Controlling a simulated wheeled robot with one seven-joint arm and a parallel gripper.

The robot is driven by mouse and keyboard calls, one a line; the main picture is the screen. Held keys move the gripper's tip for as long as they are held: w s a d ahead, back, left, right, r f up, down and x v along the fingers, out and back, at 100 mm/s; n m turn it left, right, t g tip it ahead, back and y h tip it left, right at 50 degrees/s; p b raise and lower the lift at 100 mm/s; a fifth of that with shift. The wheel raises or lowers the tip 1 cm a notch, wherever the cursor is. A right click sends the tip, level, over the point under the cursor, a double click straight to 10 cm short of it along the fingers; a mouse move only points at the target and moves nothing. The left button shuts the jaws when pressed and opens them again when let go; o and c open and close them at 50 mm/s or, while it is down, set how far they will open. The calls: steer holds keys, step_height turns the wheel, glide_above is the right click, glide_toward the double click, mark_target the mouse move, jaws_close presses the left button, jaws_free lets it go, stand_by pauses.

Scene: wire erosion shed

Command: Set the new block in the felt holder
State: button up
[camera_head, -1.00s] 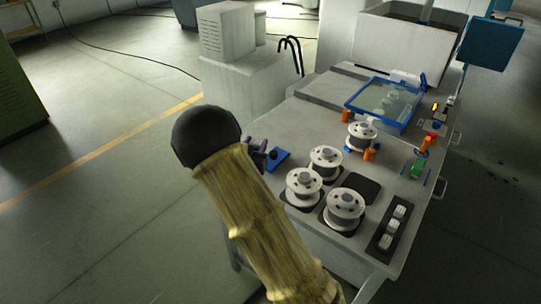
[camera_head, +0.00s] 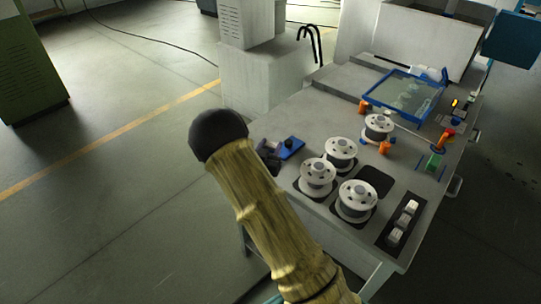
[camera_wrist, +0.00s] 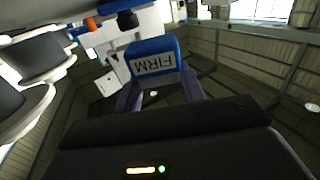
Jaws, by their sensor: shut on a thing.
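My gripper (camera_head: 272,157) has purple fingers and hangs at the left side of the machine table in the head view. In the wrist view my gripper (camera_wrist: 160,92) is shut on a blue block (camera_wrist: 152,49) with a white label reading FIRM. In the head view a blue shape with a black knob (camera_head: 291,150) shows beside my fingers. I cannot tell whether it is the held block or a thing on the table. A green piece with a red and orange part (camera_head: 433,161) stands at the table's right; I cannot tell whether it is the felt holder.
Several white spools (camera_head: 357,200) stand on the table (camera_head: 316,124). A dark tray (camera_head: 388,239) with pale blocks lies at the front right. A blue-framed glass panel (camera_head: 403,96) lies at the back. An empty dark pad (camera_head: 376,181) lies among the spools.

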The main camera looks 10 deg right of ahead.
steer(key=shift+d+f, duration=0.1)
steer(key=shift+d, duration=0.1)
step_height(320, 180, down, 4)
steer(key=shift+w+a+p, duration=0.1)
steer(key=shift+w+p, duration=0.05)
steer(key=shift+p, duration=0.3)
steer(key=shift+s, duration=0.2)
steer(key=shift+f, duration=0.15)
steer(key=o, duration=1)
steer(key=shift+w, duration=0.1)
steer(key=shift+c, duration=0.2)
